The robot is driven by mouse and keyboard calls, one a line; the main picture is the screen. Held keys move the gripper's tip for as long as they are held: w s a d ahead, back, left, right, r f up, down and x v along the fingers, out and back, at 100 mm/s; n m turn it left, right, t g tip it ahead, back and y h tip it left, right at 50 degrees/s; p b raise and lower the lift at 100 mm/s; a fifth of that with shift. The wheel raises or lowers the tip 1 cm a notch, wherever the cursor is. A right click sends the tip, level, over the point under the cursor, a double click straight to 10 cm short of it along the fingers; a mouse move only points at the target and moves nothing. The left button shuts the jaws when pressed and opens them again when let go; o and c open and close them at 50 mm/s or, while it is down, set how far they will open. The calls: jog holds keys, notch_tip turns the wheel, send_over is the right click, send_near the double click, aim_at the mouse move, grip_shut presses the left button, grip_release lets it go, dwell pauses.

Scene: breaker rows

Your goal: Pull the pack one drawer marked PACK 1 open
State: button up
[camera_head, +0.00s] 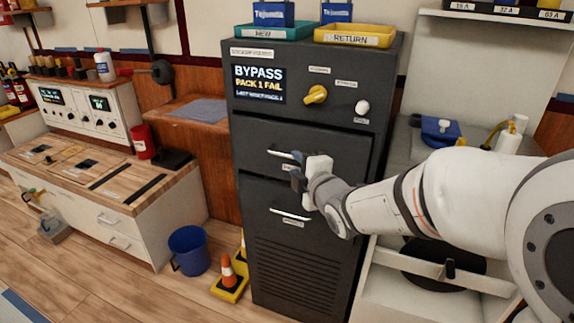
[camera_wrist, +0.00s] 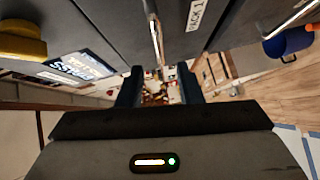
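The PACK 1 drawer (camera_head: 335,152) is the upper drawer of a dark grey cabinet, and its front looks flush with the cabinet. Its bright bar handle (camera_head: 281,154) shows left of my gripper (camera_head: 298,178), which covers the handle's right part. In the wrist view the PACK 1 label (camera_wrist: 198,14) is readable, beside the handle (camera_wrist: 155,38). My gripper (camera_wrist: 159,86) is open there, a finger on each side of a gap. The handle lines up with that gap; I cannot tell whether it is between the fingertips or touching.
A lower drawer with its own handle (camera_head: 290,214) sits below. Above are a BYPASS / PACK 1 FAIL screen (camera_head: 260,83) and a yellow knob (camera_head: 316,94). A blue bucket (camera_head: 189,250) and an orange cone (camera_head: 228,272) stand on the floor at left.

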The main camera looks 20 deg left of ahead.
aim_at(288, 157)
jog(key=x, duration=0.7)
jog(key=shift+w, duration=0.1)
jog(key=shift+c, duration=0.3)
jog(key=shift+d, duration=0.1)
grip_shut()
